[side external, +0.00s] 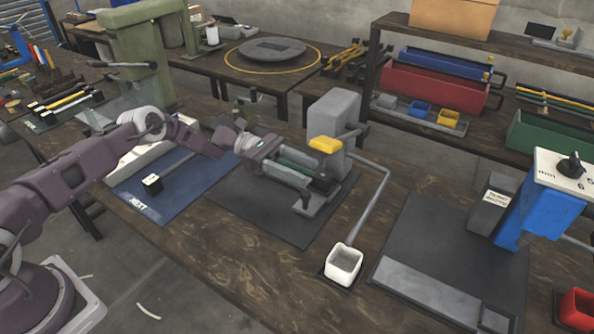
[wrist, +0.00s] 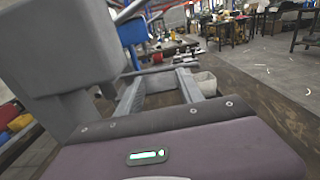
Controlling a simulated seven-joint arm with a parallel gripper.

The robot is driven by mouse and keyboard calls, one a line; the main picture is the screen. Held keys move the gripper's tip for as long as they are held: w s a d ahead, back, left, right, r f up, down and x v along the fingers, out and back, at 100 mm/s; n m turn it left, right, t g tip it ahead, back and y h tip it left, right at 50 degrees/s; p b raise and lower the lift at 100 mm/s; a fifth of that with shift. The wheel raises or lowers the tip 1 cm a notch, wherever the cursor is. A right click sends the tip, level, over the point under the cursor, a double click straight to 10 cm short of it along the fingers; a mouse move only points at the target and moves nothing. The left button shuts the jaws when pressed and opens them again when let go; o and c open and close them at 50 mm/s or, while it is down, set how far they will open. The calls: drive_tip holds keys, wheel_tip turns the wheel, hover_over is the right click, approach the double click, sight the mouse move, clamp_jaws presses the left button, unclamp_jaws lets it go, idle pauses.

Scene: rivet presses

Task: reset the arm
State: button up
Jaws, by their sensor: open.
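My gripper (side external: 312,190) is stretched out level over the dark mat (side external: 245,215), beside the grey press with a yellow top (side external: 333,112). Its two fingers also show in the wrist view (wrist: 160,82); they are apart, and I see nothing held between them. The grey press body (wrist: 60,50) fills the left of the wrist view, very close to my gripper. Whether they touch I cannot tell.
A white square cup (side external: 343,264) stands at the bench front, below a grey chute (side external: 375,205). A blue press (side external: 540,210) stands at right. A blue mat marked NEXT (side external: 190,180) holds a small black-and-white block (side external: 152,184). A green press (side external: 150,50) stands behind my arm.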

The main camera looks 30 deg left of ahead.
drive_tip(key=s+r+m+y, duration=1.1)
drive_tip(key=s+r, duration=0.4)
drive_tip(key=r, duration=0.4)
drive_tip(key=s+a+r+m+t+y, duration=0.1)
drive_tip(key=s+a+m+t+y, duration=0.1)
drive_tip(key=s, duration=0.9)
drive_tip(key=s+a+r+m+t+y, duration=0.1)
drive_tip(key=s+a+m+t+y, duration=0.2)
drive_tip(key=s, duration=0.9)
drive_tip(key=a+m+y, duration=0.2)
drive_tip(key=a, duration=0.1)
drive_tip(key=shift+a+r+t, duration=0.15)
drive_tip(key=shift+r+t, duration=0.15)
drive_tip(key=shift+r, duration=0.1)
